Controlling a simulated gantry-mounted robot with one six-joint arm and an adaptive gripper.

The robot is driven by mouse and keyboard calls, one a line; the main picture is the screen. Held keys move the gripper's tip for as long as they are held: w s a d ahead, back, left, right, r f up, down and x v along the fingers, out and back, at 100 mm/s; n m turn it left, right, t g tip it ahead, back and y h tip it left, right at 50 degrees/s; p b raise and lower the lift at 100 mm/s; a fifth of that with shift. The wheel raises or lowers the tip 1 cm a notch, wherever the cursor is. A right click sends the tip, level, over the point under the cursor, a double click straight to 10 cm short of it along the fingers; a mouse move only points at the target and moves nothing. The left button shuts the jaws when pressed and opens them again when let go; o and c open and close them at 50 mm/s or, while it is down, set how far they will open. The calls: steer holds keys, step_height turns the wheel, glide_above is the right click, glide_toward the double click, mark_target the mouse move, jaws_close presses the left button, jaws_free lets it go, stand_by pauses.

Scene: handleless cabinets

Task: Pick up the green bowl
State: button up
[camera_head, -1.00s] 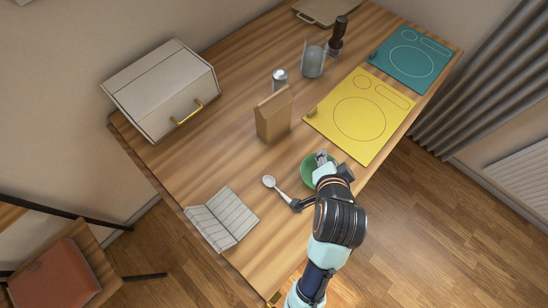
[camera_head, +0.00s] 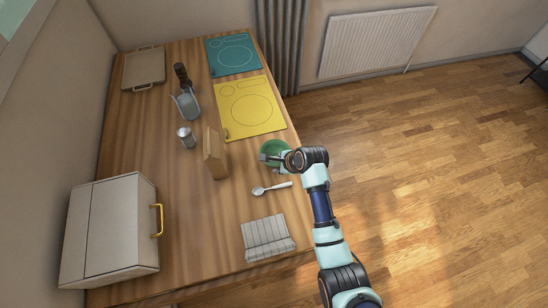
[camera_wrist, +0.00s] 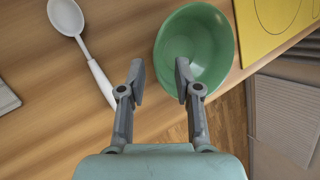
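The green bowl (camera_head: 275,150) stands upright on the wooden table near its right edge, in front of the yellow mat. In the wrist view the bowl (camera_wrist: 205,50) is empty and lies just beyond my fingertips. My gripper (camera_wrist: 159,80) is open with a clear gap between its two fingers. The right finger overlaps the bowl's near-left rim in the picture; the left finger is outside the bowl. I cannot tell whether either finger touches it. In the head view my gripper (camera_head: 268,158) is at the bowl and partly covers it.
A white spoon (camera_head: 270,188) lies close to the bowl, with a folded cloth (camera_head: 267,237) nearer. The yellow mat (camera_head: 250,107) lies behind the bowl. A paper bag (camera_head: 215,153) stands left of it. A bread box (camera_head: 110,230) is at the left.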

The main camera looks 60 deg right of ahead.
steer(key=b+x, duration=0.1)
steer(key=x, duration=0.3)
steer(key=shift+w+d+f+b, duration=0.1)
steer(key=shift+f+b, duration=0.2)
steer(key=shift+b, duration=0.1)
steer(key=shift+c, duration=0.2)
jaws_close()
steer(key=shift+r, duration=0.1)
